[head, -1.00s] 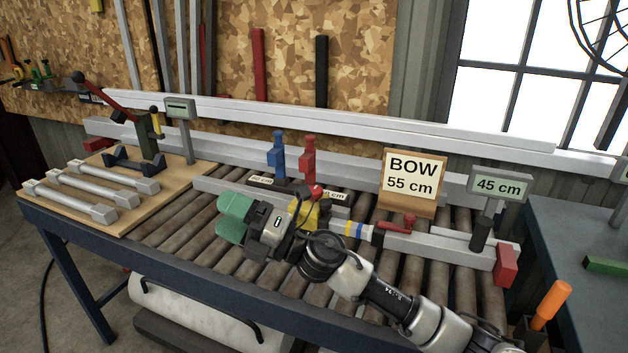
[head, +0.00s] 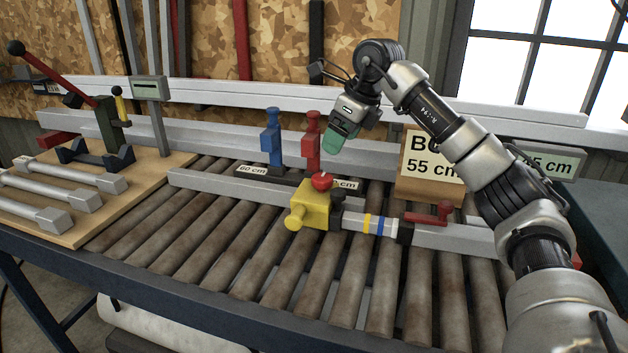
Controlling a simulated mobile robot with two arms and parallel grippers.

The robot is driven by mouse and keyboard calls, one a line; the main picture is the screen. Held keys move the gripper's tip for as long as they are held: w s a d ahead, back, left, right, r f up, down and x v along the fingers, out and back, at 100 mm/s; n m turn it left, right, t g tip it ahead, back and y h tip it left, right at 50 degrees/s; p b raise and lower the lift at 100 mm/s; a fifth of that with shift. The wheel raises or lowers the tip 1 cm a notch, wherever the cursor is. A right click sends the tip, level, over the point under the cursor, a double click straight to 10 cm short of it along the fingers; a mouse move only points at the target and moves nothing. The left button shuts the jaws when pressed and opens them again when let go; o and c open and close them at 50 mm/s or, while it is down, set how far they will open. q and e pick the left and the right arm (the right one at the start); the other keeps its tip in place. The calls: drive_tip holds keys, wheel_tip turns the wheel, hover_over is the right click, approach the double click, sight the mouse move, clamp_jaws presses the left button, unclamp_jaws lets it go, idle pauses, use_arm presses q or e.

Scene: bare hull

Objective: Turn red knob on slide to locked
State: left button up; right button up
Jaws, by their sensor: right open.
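The slide is a yellow block (head: 316,205) on a grey rail over the rollers. A round red knob (head: 322,181) sits on top of the block, and a yellow stub sticks out at its front left. My right gripper (head: 341,139) is above and slightly right of the knob, apart from it, with its green fingers pointing down. It is open, and I see nothing in it. Whether the knob stands at locked cannot be read from here. My left gripper is not in view.
A blue post (head: 271,140) and a red post (head: 311,143) stand behind the slide. A red lever (head: 430,215) is on the rail to the right. A wooden board (head: 128,195) with metal bars lies at left.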

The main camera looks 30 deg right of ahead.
sight(322, 177)
drive_tip(key=x, duration=1)
drive_tip(key=shift+a+f+b, duration=0.1)
drive_tip(key=shift+f+b, duration=0.05)
drive_tip(key=shift+b, duration=0.25)
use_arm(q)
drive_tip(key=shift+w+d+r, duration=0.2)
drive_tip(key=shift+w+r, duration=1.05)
use_arm(e)
drive_tip(key=c, duration=0.9)
